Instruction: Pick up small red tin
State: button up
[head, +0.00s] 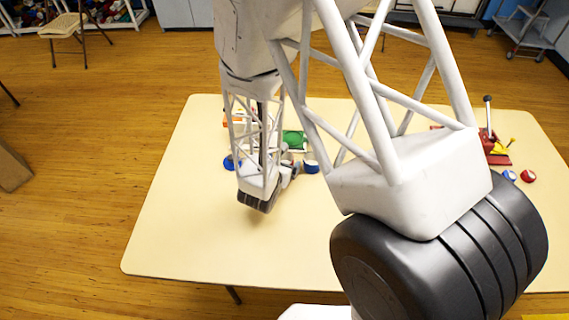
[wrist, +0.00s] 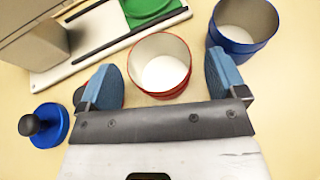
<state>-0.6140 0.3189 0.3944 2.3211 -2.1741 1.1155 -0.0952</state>
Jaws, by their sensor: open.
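A small red tin (wrist: 163,70), open at the top with a pale inside, stands upright on the table in the wrist view. My gripper (wrist: 158,76) is open, with its blue-padded fingers to the left and right of the tin's near part. I cannot tell whether either finger touches it. In the head view my gripper (head: 291,170) is low over the table's middle, and my arm largely hides the red tin there.
A larger blue tin (wrist: 240,40) stands close beside the right finger. A blue lid with a black knob (wrist: 52,118) lies left. A white-based device with a green disc (wrist: 147,8) is behind. Small red (head: 528,176) and blue (head: 509,176) items lie far right. The table front (head: 220,245) is clear.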

aim_at(282, 157)
dwell(0.4)
jog(key=c, duration=1)
jog(key=shift+r, duration=0.2)
jog(key=shift+r, duration=1.3)
jog(key=s+d, duration=0.2)
jog(key=s, duration=0.3)
jog(key=s+d+r, duration=0.1)
jog(key=s+d, duration=0.1)
jog(key=s, duration=0.3)
jog(key=s+d+r, duration=0.1)
jog(key=s+d, duration=0.1)
jog(key=s, duration=0.2)
jog(key=shift+s, duration=0.4)
jog(key=shift+w+a+r, duration=0.1)
